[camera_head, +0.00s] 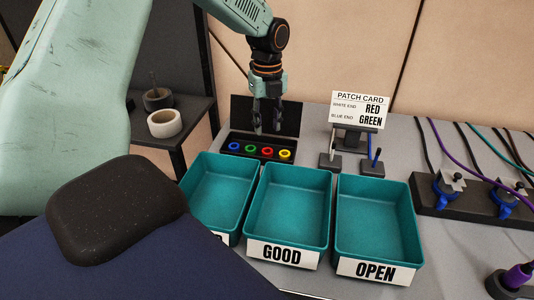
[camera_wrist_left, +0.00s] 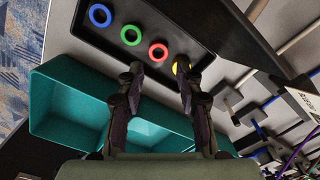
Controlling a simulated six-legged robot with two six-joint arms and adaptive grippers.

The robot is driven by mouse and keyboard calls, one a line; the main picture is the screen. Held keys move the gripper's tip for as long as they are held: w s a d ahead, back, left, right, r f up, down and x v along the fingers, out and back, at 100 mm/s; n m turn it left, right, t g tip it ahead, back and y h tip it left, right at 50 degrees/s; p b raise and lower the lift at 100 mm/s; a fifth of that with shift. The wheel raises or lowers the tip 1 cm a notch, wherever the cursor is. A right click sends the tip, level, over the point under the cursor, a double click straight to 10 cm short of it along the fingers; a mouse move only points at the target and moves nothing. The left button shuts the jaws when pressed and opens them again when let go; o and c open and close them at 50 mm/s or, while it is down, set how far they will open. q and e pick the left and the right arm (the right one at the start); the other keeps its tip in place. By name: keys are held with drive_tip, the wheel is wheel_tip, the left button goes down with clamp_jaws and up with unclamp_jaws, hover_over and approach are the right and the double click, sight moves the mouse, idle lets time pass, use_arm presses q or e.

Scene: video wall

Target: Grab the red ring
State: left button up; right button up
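The red ring (camera_head: 267,152) lies in a black ring tray (camera_head: 232,138), between a green ring (camera_head: 250,149) and a yellow ring (camera_head: 285,155). In the left wrist view the red ring (camera_wrist_left: 158,52) shows just beyond and between the fingertips. My left gripper (camera_head: 267,130) points down above the tray, over the red ring. Its two fingers (camera_wrist_left: 161,77) are apart with nothing between them. In the wrist view one finger partly covers the yellow ring (camera_wrist_left: 181,67). My right gripper is in neither view.
A blue ring (camera_head: 234,146) lies at the tray's left end. Teal bins stand in front, including those labelled GOOD (camera_head: 288,249) and OPEN (camera_head: 376,267). A patch card (camera_head: 360,109) stands to the right, above two small dark holders. Cables hang over a black block (camera_head: 462,203) farther right.

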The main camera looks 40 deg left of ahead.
sight(267, 147)
use_arm(q)
drive_tip(key=shift+s+d+f, duration=0.3)
drive_tip(key=shift+d+f, duration=0.15)
wheel_tip(267, 147, down, 5)
drive_tip(key=b, duration=0.2)
drive_tip(key=shift+a+f+b, duration=0.1)
drive_tip(key=shift+b, duration=0.25)
drive_tip(key=shift+s+f, duration=0.2)
drive_tip(key=shift+f, duration=0.35)
drive_tip(key=shift+w+a+f, duration=0.15)
drive_tip(key=shift+w, duration=0.1)
drive_tip(key=shift+c, duration=1.8)
